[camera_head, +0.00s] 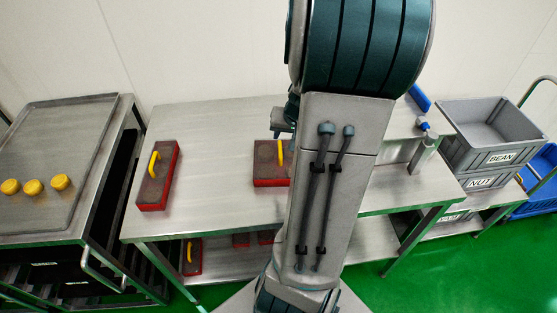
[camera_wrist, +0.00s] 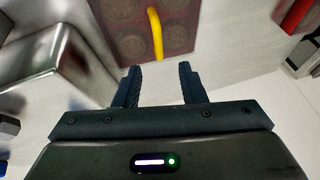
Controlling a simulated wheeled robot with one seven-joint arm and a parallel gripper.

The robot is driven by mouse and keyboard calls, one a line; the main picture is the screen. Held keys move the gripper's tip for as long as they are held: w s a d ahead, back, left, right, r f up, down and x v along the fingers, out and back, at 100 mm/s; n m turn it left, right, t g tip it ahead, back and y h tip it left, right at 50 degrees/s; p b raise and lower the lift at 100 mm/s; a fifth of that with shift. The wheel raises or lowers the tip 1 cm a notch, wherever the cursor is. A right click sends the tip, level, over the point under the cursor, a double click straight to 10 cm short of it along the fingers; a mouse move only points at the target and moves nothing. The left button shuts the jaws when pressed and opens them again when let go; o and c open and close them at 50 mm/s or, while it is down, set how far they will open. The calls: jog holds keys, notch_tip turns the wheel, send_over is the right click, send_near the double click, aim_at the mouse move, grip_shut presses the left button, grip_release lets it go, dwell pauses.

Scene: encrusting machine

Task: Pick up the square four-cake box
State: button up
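The square box (camera_head: 267,174) has red sides, a dark top and a yellow handle. It stands on the steel table, its right part hidden behind my arm in the head view. In the wrist view the square box (camera_wrist: 125,40) shows at the top, with round cake shapes and the yellow handle (camera_wrist: 155,35); its upper part is cut off by the frame. My gripper (camera_wrist: 160,84) is open and empty, its two fingers apart and pointing toward the box, not around the handle. In the head view my gripper is mostly hidden by my arm.
A longer red box (camera_head: 157,180) with a yellow handle stands left on the table (camera_head: 215,180). More red boxes (camera_head: 193,257) lie on the lower shelf. A tray (camera_head: 50,140) with yellow cakes is at far left; grey bins (camera_head: 490,135) are at right. A shiny metal block (camera_wrist: 60,65) is close by.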

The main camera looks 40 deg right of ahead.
jog(key=shift+p+x, duration=0.7)
jog(key=shift+x, duration=3.7)
jog(key=shift+w+d, duration=0.1)
jog(key=shift+d, duration=0.1)
jog(key=shift+r, duration=0.1)
grip_shut()
